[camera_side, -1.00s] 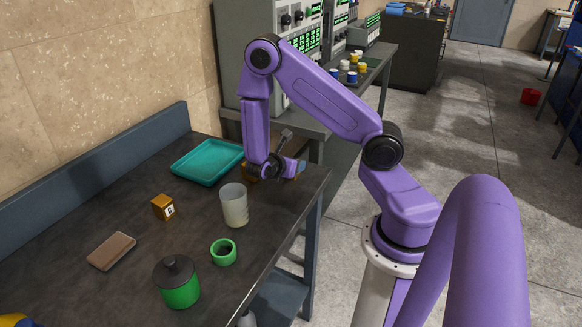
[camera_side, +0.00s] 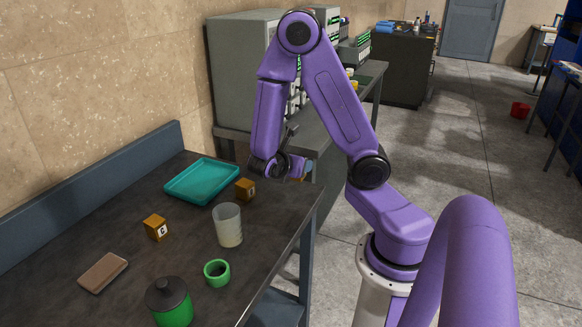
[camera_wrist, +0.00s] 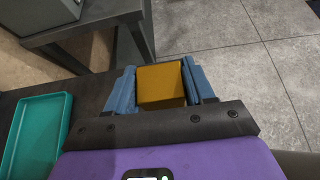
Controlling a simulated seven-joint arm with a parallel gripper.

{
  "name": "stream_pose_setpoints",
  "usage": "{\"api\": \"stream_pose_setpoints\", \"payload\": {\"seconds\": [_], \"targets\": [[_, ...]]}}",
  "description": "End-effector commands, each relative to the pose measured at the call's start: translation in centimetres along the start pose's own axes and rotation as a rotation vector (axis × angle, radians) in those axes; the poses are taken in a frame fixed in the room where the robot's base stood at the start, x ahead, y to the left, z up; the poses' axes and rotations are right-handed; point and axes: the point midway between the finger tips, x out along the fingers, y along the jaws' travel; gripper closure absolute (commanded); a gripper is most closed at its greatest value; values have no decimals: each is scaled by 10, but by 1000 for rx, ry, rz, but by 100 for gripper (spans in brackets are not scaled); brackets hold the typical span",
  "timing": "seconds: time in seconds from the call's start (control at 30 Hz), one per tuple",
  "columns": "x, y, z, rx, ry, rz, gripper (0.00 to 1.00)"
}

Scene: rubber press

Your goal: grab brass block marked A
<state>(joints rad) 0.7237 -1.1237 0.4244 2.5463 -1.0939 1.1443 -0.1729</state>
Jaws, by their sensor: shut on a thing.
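My gripper (camera_side: 299,173) is near the far right edge of the table in the side view, raised above it. In the wrist view its blue fingers (camera_wrist: 161,88) are shut on a brass block (camera_wrist: 161,84). The block's visible face is plain, so its letter cannot be read. In the side view the held block is mostly hidden by the gripper. Another brass block (camera_side: 245,189) sits beside the teal tray, its mark too small to read. A third brass block (camera_side: 155,228), with a white label that looks like G or 6, stands nearer the table's middle.
The teal tray (camera_side: 176,190) lies at the back of the table and shows empty. A translucent cup (camera_side: 228,226), green ring (camera_side: 217,273), green jar (camera_side: 172,307) and brown flat block (camera_side: 103,272) stand around the table. A grey instrument bench is behind.

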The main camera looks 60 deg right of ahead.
Motion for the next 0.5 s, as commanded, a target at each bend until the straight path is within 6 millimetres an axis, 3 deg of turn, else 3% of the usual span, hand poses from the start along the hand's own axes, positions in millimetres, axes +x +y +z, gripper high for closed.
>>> {"api": "stream_pose_setpoints", "payload": {"seconds": [0.5], "targets": [[-33, -43, 8, 1, 0, 3, 100]]}}
